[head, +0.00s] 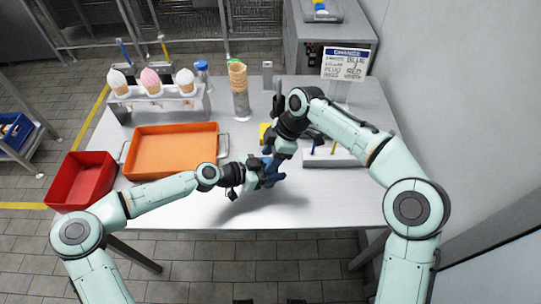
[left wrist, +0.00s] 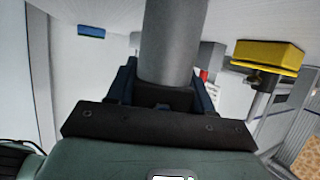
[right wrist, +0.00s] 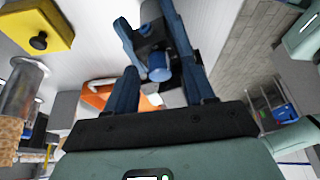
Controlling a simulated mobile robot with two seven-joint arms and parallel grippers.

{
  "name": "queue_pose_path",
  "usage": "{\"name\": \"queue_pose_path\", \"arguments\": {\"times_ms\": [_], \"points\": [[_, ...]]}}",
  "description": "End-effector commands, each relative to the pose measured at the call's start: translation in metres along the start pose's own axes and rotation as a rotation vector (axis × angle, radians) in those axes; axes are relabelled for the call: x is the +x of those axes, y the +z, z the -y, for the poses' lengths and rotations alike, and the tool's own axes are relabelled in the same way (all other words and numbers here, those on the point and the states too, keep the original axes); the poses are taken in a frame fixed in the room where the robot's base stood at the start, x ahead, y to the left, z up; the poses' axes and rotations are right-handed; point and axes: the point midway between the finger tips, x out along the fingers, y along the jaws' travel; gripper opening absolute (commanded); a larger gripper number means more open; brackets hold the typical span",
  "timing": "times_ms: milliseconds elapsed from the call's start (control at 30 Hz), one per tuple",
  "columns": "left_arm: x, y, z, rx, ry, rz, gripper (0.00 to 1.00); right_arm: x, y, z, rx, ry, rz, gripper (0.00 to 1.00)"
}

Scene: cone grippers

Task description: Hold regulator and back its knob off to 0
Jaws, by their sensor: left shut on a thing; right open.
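My left gripper (head: 266,174) is shut on a dark grey cylindrical body (left wrist: 172,45), which I take to be the regulator; it stands between the blue fingers in the left wrist view. In the right wrist view a round blue knob (right wrist: 160,68) sits on a black part between the fingers of my right gripper (right wrist: 163,98). The right gripper is open, with gaps beside the knob. In the head view the right gripper (head: 272,160) comes down close over the left one, and the two arms hide most of the regulator. No scale reading on the knob is legible.
A yellow block with a black knob (right wrist: 38,28) is near my right gripper. An orange tray (head: 175,150), a red bin (head: 80,180), a cone rack (head: 158,104), stacked cones (head: 238,78) and a sign (head: 344,65) stand around. The table's front is clear.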

Motion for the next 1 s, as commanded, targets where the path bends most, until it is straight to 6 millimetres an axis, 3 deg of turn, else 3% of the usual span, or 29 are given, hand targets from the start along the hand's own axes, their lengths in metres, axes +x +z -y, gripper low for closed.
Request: {"name": "queue_pose_path", "arguments": {"times_ms": [267,433,1000], "points": [[0.0,-0.0005,0.0001,0.0,0.0,-0.001,0.13,0.0013,-0.0001,-0.0002,0.0,0.001,0.0,0.54],[0.0,-0.0005,0.0001,0.0,0.0,-0.001,0.13,0.0011,-0.0001,-0.0002,0.0,0.001,0.0,0.0],[0.0,-0.0002,0.0,0.001,0.0,0.0,0.13,0.0006,-0.0007,0.0009,0.123,0.052,-0.002,0.0]]}}
